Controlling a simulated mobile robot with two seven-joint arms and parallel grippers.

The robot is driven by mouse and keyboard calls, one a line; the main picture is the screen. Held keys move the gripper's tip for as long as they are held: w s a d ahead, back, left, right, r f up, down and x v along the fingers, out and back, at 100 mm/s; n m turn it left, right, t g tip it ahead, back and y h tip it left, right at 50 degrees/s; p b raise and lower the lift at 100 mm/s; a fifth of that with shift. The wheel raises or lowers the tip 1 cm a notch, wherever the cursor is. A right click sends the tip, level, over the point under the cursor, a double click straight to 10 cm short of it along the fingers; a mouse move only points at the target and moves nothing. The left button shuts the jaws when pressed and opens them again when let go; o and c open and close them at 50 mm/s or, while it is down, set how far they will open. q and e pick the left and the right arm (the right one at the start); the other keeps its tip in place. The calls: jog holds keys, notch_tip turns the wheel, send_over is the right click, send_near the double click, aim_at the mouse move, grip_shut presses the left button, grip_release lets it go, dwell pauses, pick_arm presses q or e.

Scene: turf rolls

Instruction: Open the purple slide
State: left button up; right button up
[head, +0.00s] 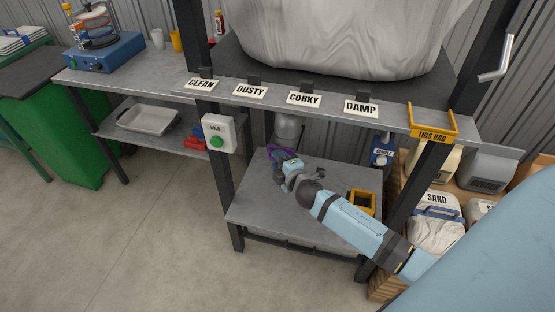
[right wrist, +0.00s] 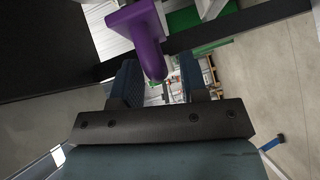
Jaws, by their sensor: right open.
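The purple slide (head: 270,152) shows as a small purple piece below the labelled shelf, beside a pale round spout (head: 287,128) under the big bag. My right gripper (head: 279,158) is at it and hides part of it. In the right wrist view, the purple handle (right wrist: 152,55) reaches down between the tips of the two open fingers of the right gripper (right wrist: 160,72). The fingers stand on either side of it, and I cannot tell whether either one touches it. My left gripper is out of view.
Above is a shelf (head: 290,103) with tags CLEAN, DUSTY, CORKY and DAMP. A white box with a green button (head: 218,135) is on the left post. Below, a grey table (head: 262,208) holds a yellow-and-black container (head: 362,202). Sand bags (head: 436,222) stand at right.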

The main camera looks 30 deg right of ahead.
jog(key=shift+w, duration=0.35)
grip_shut()
jog(key=s+a, duration=0.3)
jog(key=shift+s+a, duration=0.1)
jog(key=shift+a, duration=0.25)
grip_release()
